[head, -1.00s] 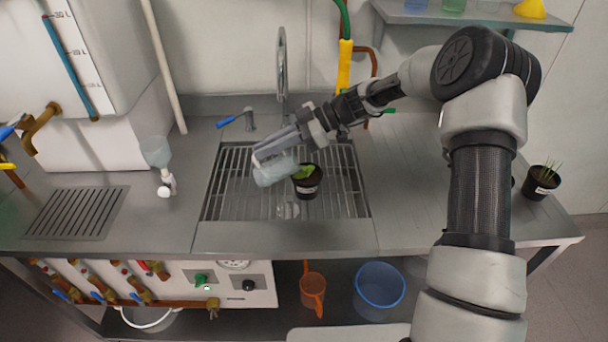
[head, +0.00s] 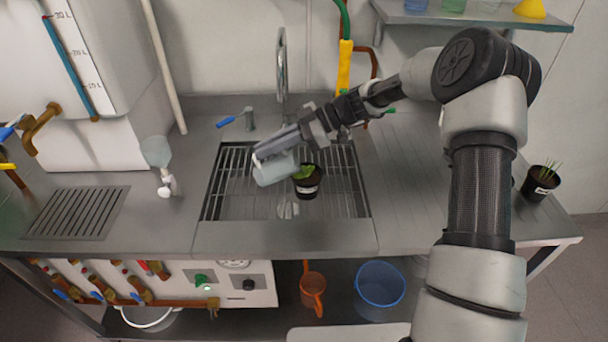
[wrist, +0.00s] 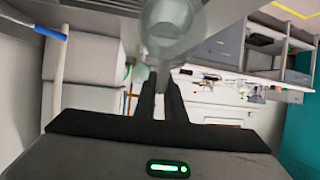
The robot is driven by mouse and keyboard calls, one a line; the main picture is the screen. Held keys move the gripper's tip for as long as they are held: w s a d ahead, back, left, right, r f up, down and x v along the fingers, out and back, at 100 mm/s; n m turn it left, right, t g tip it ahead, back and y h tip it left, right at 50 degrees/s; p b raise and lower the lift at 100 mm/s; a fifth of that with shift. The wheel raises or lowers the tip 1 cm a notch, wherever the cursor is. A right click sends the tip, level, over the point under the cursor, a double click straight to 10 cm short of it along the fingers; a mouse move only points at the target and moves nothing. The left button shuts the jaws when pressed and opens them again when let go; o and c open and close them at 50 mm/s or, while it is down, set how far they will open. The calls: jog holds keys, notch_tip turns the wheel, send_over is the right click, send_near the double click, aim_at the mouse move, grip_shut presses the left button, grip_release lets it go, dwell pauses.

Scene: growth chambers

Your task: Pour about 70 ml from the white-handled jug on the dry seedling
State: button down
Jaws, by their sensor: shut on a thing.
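My gripper (head: 272,147) is shut on the jug, over the sink. The jug (head: 275,170) is a clear, pale vessel, tilted on its side, with its white handle (head: 257,160) at the gripper's fingertips. Its right end is close beside the green leaves of a seedling (head: 303,172) in a black pot (head: 308,188) with a white label. The pot stands upright on the sink grate. I cannot make out a stream of water or the level in the jug. In the wrist view, the jug (wrist: 172,25) shows beyond the dark fingers (wrist: 163,100).
The sink grate (head: 235,200) is bare to the left. A small clear object (head: 288,210) shows below the jug. A tap (head: 281,65) stands behind. Another black pot (head: 541,183) with grassy shoots is at the counter's right end. A clear funnel-like vessel (head: 156,152) is left.

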jog(key=f+b, duration=0.1)
jog(key=a+f+h+b, duration=0.1)
jog(key=shift+s+a+f+h+b, duration=0.1)
jog(key=shift+s+a+h+b, duration=0.05)
jog(key=shift+a+h+b, duration=0.15)
jog(key=shift+h, duration=0.6)
jog(key=r+p, duration=0.1)
jog(key=r, duration=0.1)
jog(key=r+p, duration=0.2)
jog(key=r, duration=0.1)
jog(key=shift+a+r, duration=0.3)
jog(key=shift+a, duration=0.05)
jog(key=shift+s+a+r, duration=0.1)
jog(key=shift+r, duration=0.15)
jog(key=shift+d, duration=0.2)
jog(key=shift+r, duration=0.2)
notch_tip(320, 180, up, 5)
jog(key=h+p, duration=0.1)
jog(key=p, duration=0.2)
jog(key=shift+s+a+f+t+h+b, duration=0.15)
jog(key=shift+a+f+h+b, duration=0.35)
jog(key=shift+f, duration=0.6)
jog(key=shift+w+a+f+t+h+b, duration=0.1)
jog(key=shift+a+f+h+b, duration=0.15)
jog(key=shift+f+b, duration=0.7)
jog(key=shift+s+a+f+t+h+b, duration=0.15)
jog(key=shift+a+f+h+b, duration=0.25)
jog(key=shift+f, duration=0.9)
jog(key=shift+w, duration=0.1)
